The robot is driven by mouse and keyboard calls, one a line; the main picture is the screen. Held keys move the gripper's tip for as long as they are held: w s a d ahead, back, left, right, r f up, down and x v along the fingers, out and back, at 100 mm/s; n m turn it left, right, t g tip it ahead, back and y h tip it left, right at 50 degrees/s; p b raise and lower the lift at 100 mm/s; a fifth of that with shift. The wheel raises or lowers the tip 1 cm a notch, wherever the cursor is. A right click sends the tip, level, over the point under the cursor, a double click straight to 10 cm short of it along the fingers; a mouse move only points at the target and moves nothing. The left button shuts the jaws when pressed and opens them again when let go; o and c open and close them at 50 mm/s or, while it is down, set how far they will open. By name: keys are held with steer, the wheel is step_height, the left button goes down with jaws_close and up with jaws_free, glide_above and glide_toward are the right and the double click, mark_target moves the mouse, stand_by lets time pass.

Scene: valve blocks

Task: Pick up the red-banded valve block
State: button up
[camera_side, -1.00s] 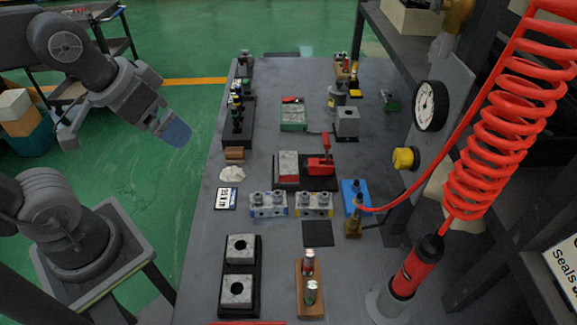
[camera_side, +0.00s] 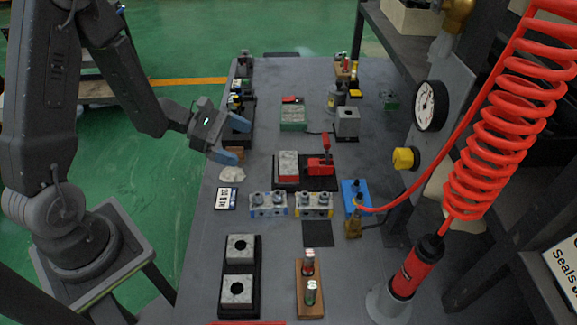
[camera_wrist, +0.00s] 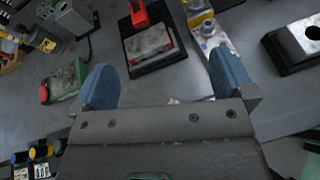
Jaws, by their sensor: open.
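A grey block with a red band along its lower side (camera_side: 288,168) sits beside a red toggle clamp (camera_side: 320,163) on a black plate, in the middle of the table. In the wrist view this red-banded block (camera_wrist: 149,42) lies ahead of the fingers, near the top. My gripper (camera_side: 226,155) is to the left of the block in the side view, over the table's left part. Its blue fingers are wide apart in the wrist view (camera_wrist: 163,85), with nothing held between them. Whether the block is clamped is unclear.
Two grey valve blocks, one blue-marked (camera_side: 268,204) and one yellow-marked (camera_side: 313,204), stand in front of the plate. A green box with a red button (camera_side: 293,117) is behind. A coiled red hose (camera_side: 500,130) hangs at right. A dark pad (camera_side: 317,233) lies bare.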

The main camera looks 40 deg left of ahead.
mark_target(286, 162)
steer(key=a+f+n, duration=0.1)
steer(key=a+f+n+t+y, duration=0.1)
steer(key=f+n, duration=0.1)
steer(key=shift+w+a+f+t, duration=0.1)
steer(key=shift+a+t, duration=0.2)
steer(key=shift+a, duration=0.05)
steer(key=shift+w+f, duration=0.15)
steer(key=shift+f, duration=0.15)
steer(key=x, duration=1.3)
steer(key=shift+w+f, duration=0.15)
steer(key=shift+w, duration=0.1)
steer(key=shift+c, duration=0.4)
steer(key=c, duration=0.7)
